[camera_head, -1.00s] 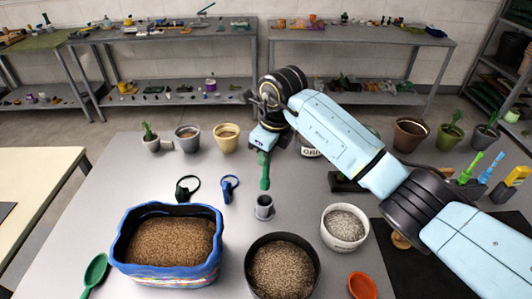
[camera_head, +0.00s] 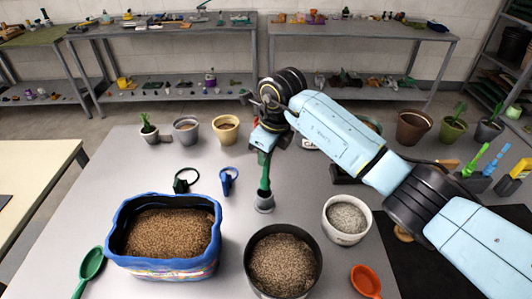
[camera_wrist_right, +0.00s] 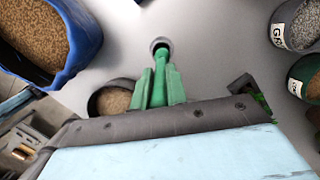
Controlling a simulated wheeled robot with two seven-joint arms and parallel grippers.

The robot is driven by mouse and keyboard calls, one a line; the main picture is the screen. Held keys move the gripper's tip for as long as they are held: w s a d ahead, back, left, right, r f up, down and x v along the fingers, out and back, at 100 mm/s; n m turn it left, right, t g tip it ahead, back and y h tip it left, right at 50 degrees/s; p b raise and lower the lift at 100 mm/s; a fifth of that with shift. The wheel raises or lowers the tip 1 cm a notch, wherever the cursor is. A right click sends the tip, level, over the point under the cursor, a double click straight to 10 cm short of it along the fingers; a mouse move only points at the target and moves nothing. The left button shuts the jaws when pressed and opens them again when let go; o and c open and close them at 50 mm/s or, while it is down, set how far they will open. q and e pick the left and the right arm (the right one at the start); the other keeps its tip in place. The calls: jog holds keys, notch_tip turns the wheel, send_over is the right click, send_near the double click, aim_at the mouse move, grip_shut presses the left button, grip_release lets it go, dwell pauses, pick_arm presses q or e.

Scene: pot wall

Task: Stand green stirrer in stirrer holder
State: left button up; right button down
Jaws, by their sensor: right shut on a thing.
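The green stirrer (camera_head: 264,180) hangs upright from my right gripper (camera_head: 266,153), which is shut on its upper part. The stirrer's lower end is in the mouth of the small grey stirrer holder (camera_head: 264,205) on the table. In the right wrist view the green stirrer (camera_wrist_right: 161,62) runs between the fingers of my right gripper (camera_wrist_right: 161,80) to the round holder (camera_wrist_right: 160,43). How deep the stirrer sits in the holder is hidden. My left gripper is not in view.
A blue tub of grain (camera_head: 120,240), a dark pot (camera_head: 255,272) and a white pot (camera_head: 346,219) stand near the holder.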

aim_at(265, 178)
jog(key=shift+f, duration=0.1)
jog(key=shift+d+b+x, duration=0.2)
jog(key=shift+b+x, duration=1.05)
jog(key=shift+x, duration=0.1)
jog(key=shift+s+f, duration=0.15)
jog(key=shift+s, duration=0.05)
jog(key=shift+s+d+b+x, duration=0.1)
jog(key=shift+d+b+x, duration=0.05)
jog(key=shift+b+x, duration=0.7)
jog(key=shift+s+d+b+x, duration=0.15)
jog(key=shift+b+x, duration=0.5)
jog(key=shift+x, duration=0.3)
jog(key=c, duration=1.3)
grip_release()
